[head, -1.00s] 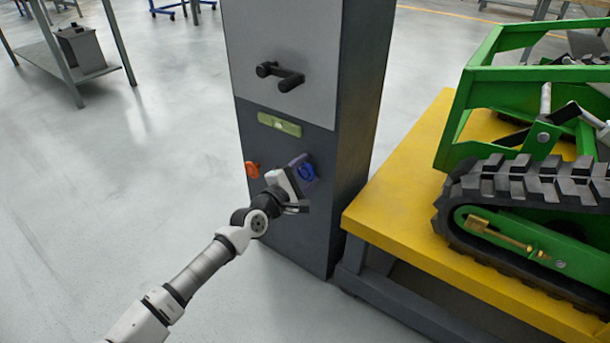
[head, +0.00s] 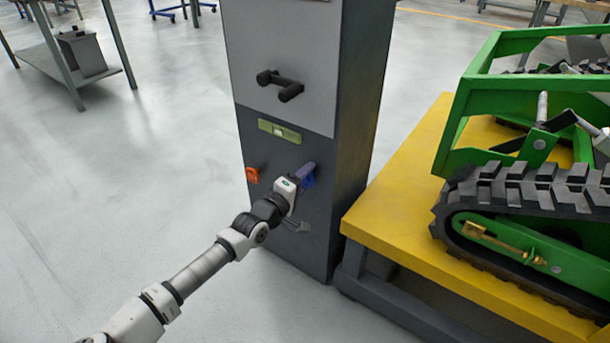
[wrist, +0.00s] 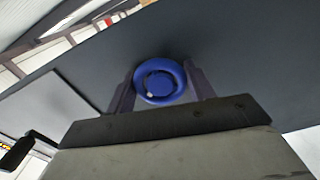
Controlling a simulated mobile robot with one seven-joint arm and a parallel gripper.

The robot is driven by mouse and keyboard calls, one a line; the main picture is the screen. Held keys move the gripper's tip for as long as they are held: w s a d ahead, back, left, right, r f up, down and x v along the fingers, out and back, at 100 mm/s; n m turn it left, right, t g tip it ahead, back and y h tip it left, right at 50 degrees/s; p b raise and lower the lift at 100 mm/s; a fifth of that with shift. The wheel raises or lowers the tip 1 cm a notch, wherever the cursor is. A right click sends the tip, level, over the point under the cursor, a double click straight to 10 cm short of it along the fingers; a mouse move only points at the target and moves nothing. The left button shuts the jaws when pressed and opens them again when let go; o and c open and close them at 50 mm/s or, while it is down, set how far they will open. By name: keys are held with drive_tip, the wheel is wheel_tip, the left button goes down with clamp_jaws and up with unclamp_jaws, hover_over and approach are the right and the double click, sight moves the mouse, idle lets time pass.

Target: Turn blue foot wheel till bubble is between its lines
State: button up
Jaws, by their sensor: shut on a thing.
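The blue foot wheel (head: 309,181) is on the dark lower front of the grey column, mostly hidden by my gripper (head: 303,173) in the head view. In the wrist view the wheel (wrist: 160,82) shows as a round blue knob with a small pale mark at its lower left. My gripper (wrist: 161,88) has one finger on each side of the wheel and is shut on it. The green level vial (head: 280,131) sits above the wheel on the column. A pale patch shows near its middle, but the bubble and lines are too small to tell apart.
An orange wheel (head: 252,175) is left of the blue one. A black handle (head: 280,84) sticks out above the vial. A yellow-topped stand (head: 400,215) with a green tracked carrier (head: 500,210) is close on the right.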

drive_tip(key=m+p, duration=0.2)
drive_tip(key=m, duration=0.1)
drive_tip(key=shift+r, duration=0.15)
drive_tip(key=shift+m+p, duration=0.8)
drive_tip(key=shift+p, duration=0.05)
drive_tip(key=o, duration=1)
drive_tip(key=shift+c, duration=0.2)
drive_tip(key=p+v, duration=0.5)
drive_tip(key=v, duration=0.9)
